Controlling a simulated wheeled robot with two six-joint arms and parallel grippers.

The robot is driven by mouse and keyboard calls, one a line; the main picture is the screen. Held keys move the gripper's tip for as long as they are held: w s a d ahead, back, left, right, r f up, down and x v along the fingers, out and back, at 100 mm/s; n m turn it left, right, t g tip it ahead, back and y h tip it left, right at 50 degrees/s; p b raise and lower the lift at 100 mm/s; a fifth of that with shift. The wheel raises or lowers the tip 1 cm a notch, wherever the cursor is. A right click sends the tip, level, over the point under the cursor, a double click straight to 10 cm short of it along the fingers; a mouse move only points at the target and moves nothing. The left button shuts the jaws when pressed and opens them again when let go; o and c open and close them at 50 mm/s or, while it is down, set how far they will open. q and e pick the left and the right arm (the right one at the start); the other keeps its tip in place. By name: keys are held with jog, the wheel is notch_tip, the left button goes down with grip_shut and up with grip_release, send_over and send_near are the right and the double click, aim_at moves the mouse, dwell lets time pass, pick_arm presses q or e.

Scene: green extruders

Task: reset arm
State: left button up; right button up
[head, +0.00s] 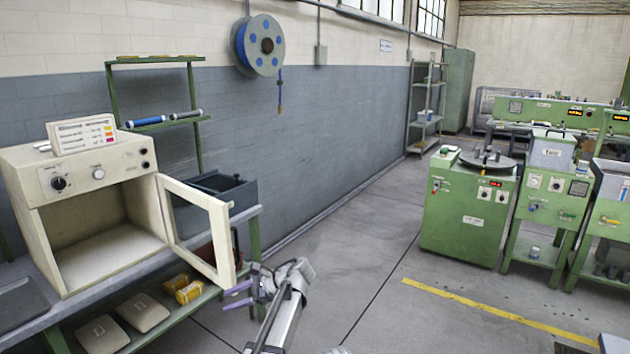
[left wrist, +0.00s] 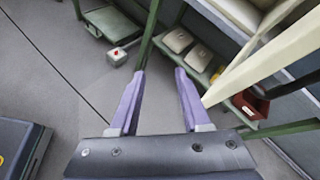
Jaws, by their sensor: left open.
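My left gripper (head: 238,294) is in the lower middle of the head view, in front of the bench and just right of the oven's open door. Its purple fingers are apart and hold nothing. In the left wrist view the two fingers (left wrist: 157,85) point away from the camera with a gap between them. My right gripper does not show clearly in either view.
A cream oven (head: 100,195) stands on the bench with its door (head: 221,240) open toward my left arm. Beige bags (head: 145,312) and yellow blocks (head: 188,292) lie on the lower shelf. Green machines (head: 468,210) stand at right. The middle floor (head: 345,245) is clear.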

pick_arm(q)
jog(key=s+f+n+h, duration=0.6)
jog(key=s+f, duration=0.2)
jog(key=s, duration=0.5)
jog(key=s+d+f+n+h, duration=0.2)
jog(key=s+d+n+h, duration=0.15)
jog(key=s, duration=0.25)
jog(key=s+d+f+n+h, duration=0.1)
jog(key=s+d+n+h, duration=0.1)
jog(key=s+n+h, duration=0.3)
jog(key=s+d+r+m+g+y+p, duration=0.1)
jog(key=s+d+r+m+y+p, duration=0.2)
jog(key=s+d+r+p, duration=0.3)
jog(key=d+r+m+p, duration=0.1)
jog(key=d+r+p, duration=0.3)
jog(key=d, duration=0.1)
jog(key=shift+d+r+p, duration=0.15)
jog(key=shift+d+p, duration=0.05)
jog(key=shift+p, duration=0.1)
jog(key=shift+m+y, duration=0.25)
